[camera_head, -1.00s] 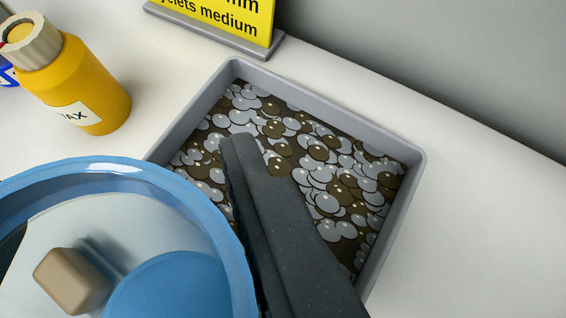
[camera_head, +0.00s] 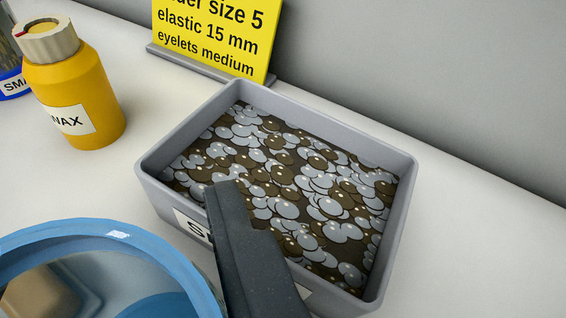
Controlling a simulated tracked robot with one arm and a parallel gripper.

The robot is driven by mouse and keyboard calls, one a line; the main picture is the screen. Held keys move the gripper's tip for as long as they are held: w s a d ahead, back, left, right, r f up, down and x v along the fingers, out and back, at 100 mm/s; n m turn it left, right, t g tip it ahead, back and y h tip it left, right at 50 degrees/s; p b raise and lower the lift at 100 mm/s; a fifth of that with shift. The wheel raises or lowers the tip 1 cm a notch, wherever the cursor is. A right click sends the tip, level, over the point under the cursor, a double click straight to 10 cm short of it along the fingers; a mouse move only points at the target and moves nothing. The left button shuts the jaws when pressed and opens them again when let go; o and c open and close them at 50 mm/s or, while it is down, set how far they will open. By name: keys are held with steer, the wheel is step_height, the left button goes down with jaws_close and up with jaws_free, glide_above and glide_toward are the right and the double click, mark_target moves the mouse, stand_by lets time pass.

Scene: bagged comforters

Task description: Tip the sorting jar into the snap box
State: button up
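The sorting jar (camera_head: 110,240) is a wide round vessel with a blue rim, cut off at the lower left. A blurry beige shape and a blue shape show inside it. The snap box (camera_head: 405,200) is a grey rectangular bin in the middle, full of grey and brown round snaps; its front label is mostly hidden. One dark finger of my gripper (camera_head: 245,250) stands against the jar's right side, its tip overlapping the box's near-left edge in view. The other finger is out of view. The jar keeps with my finger, so it appears gripped, beside the box's near-left side.
A yellow wax bottle (camera_head: 75,90) with a cream cap stands left of the box. A blue-based container (camera_head: 12,80) is cut off at the left edge. A yellow sign (camera_head: 220,35) stands behind the box, before a grey wall. The white surface right of the box is clear.

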steer(key=shift+r, duration=0.15)
steer(key=shift+r+p, duration=0.8)
steer(key=shift+r, duration=1.15)
steer(key=shift+w+a+r+p, duration=0.1)
steer(key=shift+w+r+p, duration=0.05)
steer(key=shift+w+p, duration=0.15)
steer(key=w+a+r+m+h+p, duration=0.2)
steer(key=w+a+p, duration=0.4)
steer(key=p, duration=0.9)
steer(key=w+a+r+m+t+h+p, duration=0.1)
steer(key=w+a+r+m+h+p, duration=0.1)
steer(key=w+a+p, duration=0.4)
steer(key=w+m+h+p, duration=0.1)
steer(key=w+h+p, duration=0.1)
steer(key=w+p, duration=0.3)
steer(key=shift+w+a+r+m+t+h+p, duration=0.3)
steer(key=shift+w+r+m+h+p, duration=0.1)
steer(key=shift+p, duration=1.7)
